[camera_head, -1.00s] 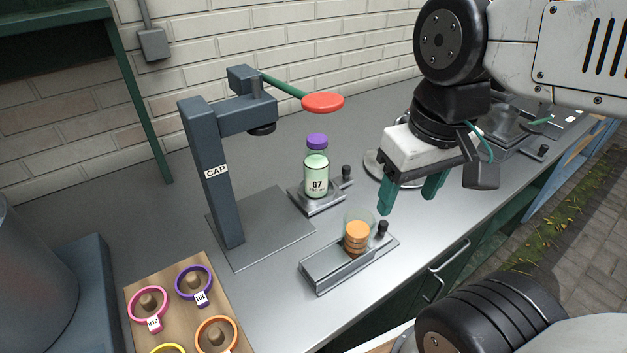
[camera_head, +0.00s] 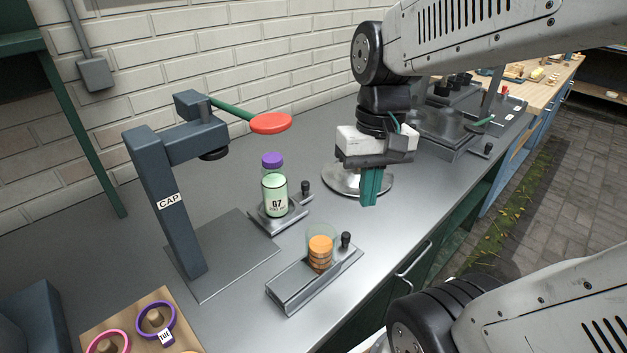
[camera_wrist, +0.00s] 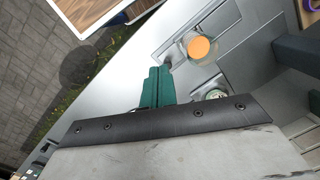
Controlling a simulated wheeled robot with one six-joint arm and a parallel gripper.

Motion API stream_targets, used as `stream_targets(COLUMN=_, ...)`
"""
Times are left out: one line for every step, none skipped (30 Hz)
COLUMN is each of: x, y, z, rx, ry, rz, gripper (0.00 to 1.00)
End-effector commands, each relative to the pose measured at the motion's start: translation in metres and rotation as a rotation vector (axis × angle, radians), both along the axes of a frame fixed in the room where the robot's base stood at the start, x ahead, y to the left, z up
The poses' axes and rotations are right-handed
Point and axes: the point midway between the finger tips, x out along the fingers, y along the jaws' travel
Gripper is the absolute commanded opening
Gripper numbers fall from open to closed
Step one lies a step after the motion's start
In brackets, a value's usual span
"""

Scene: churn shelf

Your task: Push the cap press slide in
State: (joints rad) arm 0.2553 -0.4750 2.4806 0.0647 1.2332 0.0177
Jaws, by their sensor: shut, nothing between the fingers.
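The grey cap press (camera_head: 172,215) stands upright with a red-ended green lever (camera_head: 270,123). In front of its base plate, on the right, is a slide (camera_head: 290,218) with a dark knob (camera_head: 305,188). A pale green bottle (camera_head: 274,195) marked 07, with a purple cap, stands on the slide, out to the right of the press head. My gripper (camera_head: 370,203) is shut and empty, to the right of the slide and apart from it. Its green fingers (camera_wrist: 159,72) also show in the wrist view, where the bottle (camera_wrist: 215,95) is partly hidden.
A grey holder (camera_head: 312,279) with a stack of orange discs (camera_head: 320,252) and its own knob (camera_head: 346,240) sits nearer the counter's front. A round metal plate (camera_head: 340,181) lies behind my gripper.

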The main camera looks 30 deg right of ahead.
Motion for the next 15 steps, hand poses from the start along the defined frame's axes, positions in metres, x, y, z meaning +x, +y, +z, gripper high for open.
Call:
stream_targets(x=0.012, y=-0.011, z=-0.006, rx=0.037, ry=0.041, rz=-0.085, gripper=0.00)
stream_targets(x=0.019, y=-0.016, z=-0.008, rx=0.059, ry=0.058, rz=-0.136, gripper=0.00)
stream_targets(x=0.029, y=-0.024, z=-0.012, rx=0.089, ry=0.081, rz=-0.205, gripper=0.00)
stream_targets(x=0.036, y=-0.030, z=-0.015, rx=0.114, ry=0.098, rz=-0.258, gripper=0.00)
stream_targets(x=0.043, y=-0.036, z=-0.018, rx=0.138, ry=0.113, rz=-0.314, gripper=0.00)
stream_targets(x=0.053, y=-0.045, z=-0.023, rx=0.171, ry=0.136, rz=-0.391, gripper=0.00)
stream_targets(x=0.060, y=-0.052, z=-0.027, rx=0.196, ry=0.153, rz=-0.449, gripper=0.00)
stream_targets(x=0.068, y=-0.060, z=-0.030, rx=0.222, ry=0.167, rz=-0.510, gripper=0.00)
stream_targets(x=0.078, y=-0.070, z=-0.036, rx=0.257, ry=0.189, rz=-0.591, gripper=0.00)
stream_targets(x=0.085, y=-0.078, z=-0.041, rx=0.283, ry=0.206, rz=-0.655, gripper=0.00)
stream_targets(x=0.093, y=-0.087, z=-0.045, rx=0.312, ry=0.222, rz=-0.719, gripper=0.00)
stream_targets(x=0.103, y=-0.098, z=-0.051, rx=0.348, ry=0.242, rz=-0.804, gripper=0.00)
stream_targets(x=0.110, y=-0.107, z=-0.056, rx=0.375, ry=0.258, rz=-0.867, gripper=0.00)
stream_targets(x=0.118, y=-0.115, z=-0.060, rx=0.403, ry=0.273, rz=-0.929, gripper=0.00)
stream_targets(x=0.127, y=-0.126, z=-0.065, rx=0.435, ry=0.291, rz=-1.007, gripper=0.00)
